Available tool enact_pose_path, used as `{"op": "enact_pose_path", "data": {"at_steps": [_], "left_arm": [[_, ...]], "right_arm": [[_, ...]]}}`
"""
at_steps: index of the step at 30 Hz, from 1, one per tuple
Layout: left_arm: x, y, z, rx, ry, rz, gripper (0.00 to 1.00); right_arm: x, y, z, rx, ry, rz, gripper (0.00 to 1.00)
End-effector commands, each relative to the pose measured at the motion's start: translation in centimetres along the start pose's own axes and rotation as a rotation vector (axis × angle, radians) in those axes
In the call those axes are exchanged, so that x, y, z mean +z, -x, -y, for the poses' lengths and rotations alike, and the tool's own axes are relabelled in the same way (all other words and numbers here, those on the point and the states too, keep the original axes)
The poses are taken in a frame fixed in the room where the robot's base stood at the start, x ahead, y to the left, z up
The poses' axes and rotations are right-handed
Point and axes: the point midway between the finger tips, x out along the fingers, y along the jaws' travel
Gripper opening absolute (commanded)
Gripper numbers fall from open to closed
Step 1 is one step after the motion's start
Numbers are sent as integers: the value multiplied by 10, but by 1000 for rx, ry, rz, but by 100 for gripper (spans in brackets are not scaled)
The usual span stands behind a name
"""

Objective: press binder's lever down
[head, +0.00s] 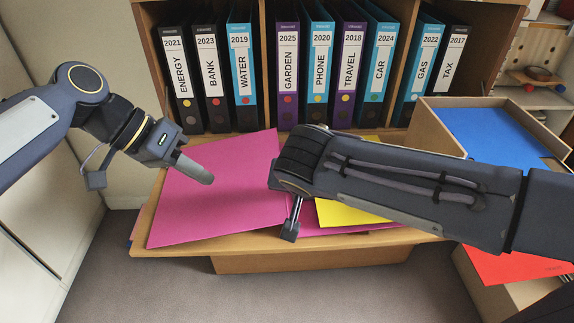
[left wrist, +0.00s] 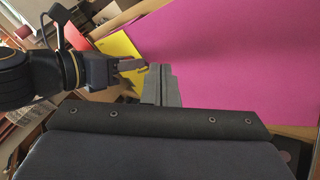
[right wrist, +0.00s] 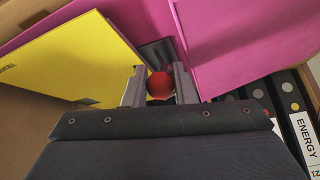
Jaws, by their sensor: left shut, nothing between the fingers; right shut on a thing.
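The pink binder (head: 225,185) lies open on the desk. Its left cover slants up, and a yellow sheet (head: 345,213) lies over its right part. In the right wrist view, a grey metal part (right wrist: 153,53) shows between the yellow sheet and the pink cover (right wrist: 235,40). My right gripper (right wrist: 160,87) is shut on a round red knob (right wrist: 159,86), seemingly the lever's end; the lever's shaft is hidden. In the head view my right arm covers its own fingers and the mechanism. My left gripper (head: 208,179) is shut and empty above the pink cover.
Several labelled binders (head: 320,70) stand on the shelf behind. An open box (head: 445,140) with a blue item (head: 495,135) stands at right, and a red item (head: 510,265) lies low at right. The desk's front edge (head: 200,247) is close, with open floor (head: 150,285) before it.

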Motion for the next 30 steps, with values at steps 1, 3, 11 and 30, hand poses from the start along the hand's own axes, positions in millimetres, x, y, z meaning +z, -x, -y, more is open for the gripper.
{"op": "enact_pose_path", "data": {"at_steps": [1,3,11,30], "left_arm": [[-21,-4,0,62,-48,15,0],[-45,-6,-3,149,-123,26,0],[-107,-15,-2,425,-345,4,0],[-119,-76,-31,531,-429,-23,0]], "right_arm": [[-1,0,0,-1,0,-2,0],[-1,0,0,-1,0,-2,0],[-1,0,0,-1,0,-2,0],[0,0,0,-1,0,-1,0]]}}
